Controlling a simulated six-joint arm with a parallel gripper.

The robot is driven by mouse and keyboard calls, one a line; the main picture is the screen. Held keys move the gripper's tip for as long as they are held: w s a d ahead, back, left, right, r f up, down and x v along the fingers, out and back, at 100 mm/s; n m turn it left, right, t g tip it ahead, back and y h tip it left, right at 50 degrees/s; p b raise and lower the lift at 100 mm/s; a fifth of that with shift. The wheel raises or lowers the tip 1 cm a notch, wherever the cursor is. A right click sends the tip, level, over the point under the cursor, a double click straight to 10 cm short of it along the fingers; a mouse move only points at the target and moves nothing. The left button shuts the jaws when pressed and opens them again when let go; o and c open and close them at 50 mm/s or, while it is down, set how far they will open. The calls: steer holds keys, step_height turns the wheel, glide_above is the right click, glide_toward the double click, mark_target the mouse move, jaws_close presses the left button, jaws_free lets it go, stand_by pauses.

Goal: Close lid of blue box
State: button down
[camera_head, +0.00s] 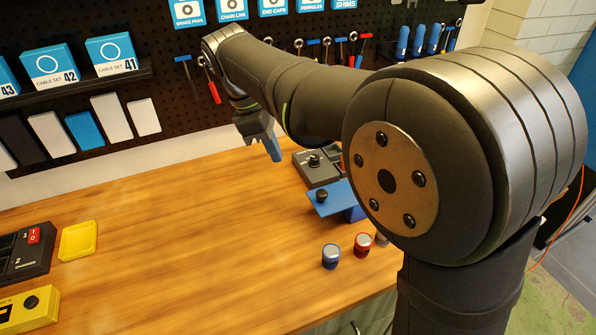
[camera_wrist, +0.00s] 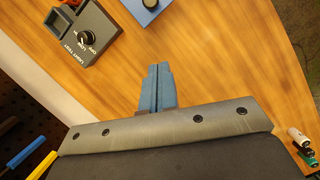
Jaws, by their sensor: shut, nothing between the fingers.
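The blue box (camera_head: 338,199) stands on the wooden table at right of centre in the head view, partly hidden behind my arm. Its flat blue top carries a black knob. In the wrist view only a corner of the blue box (camera_wrist: 147,12) with a round knob shows at the top edge. I cannot tell how far its lid is open. My gripper (camera_head: 276,152) hangs above the back of the table, to the left of and behind the box. Its blue fingers (camera_wrist: 158,70) are together and empty, apart from the box.
A grey light-test unit (camera_wrist: 87,36) with a knob is beside the blue box. A yellow tray (camera_head: 78,241) lies far left. The table's middle is clear.

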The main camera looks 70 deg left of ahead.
mark_target(324, 188)
steer(key=shift+w+d+f, duration=0.5)
steer(key=shift+w+f, duration=0.55)
steer(key=shift+f, duration=0.6)
steer(key=shift+w+d+f, duration=0.55)
steer(key=shift+w+f, duration=0.45)
steer(key=shift+f, duration=0.6)
steer(key=shift+w+d+f, duration=0.5)
steer(key=shift+w+f, duration=0.55)
steer(key=shift+f, duration=0.6)
steer(key=shift+w, duration=0.1)
steer(key=w, duration=0.9)
steer(key=shift+w, duration=0.1)
steer(key=s, duration=0.1)
steer(key=s+a, duration=0.2)
steer(key=shift+s+r, duration=0.3)
steer(key=shift+s, duration=0.1)
steer(key=v, duration=1)
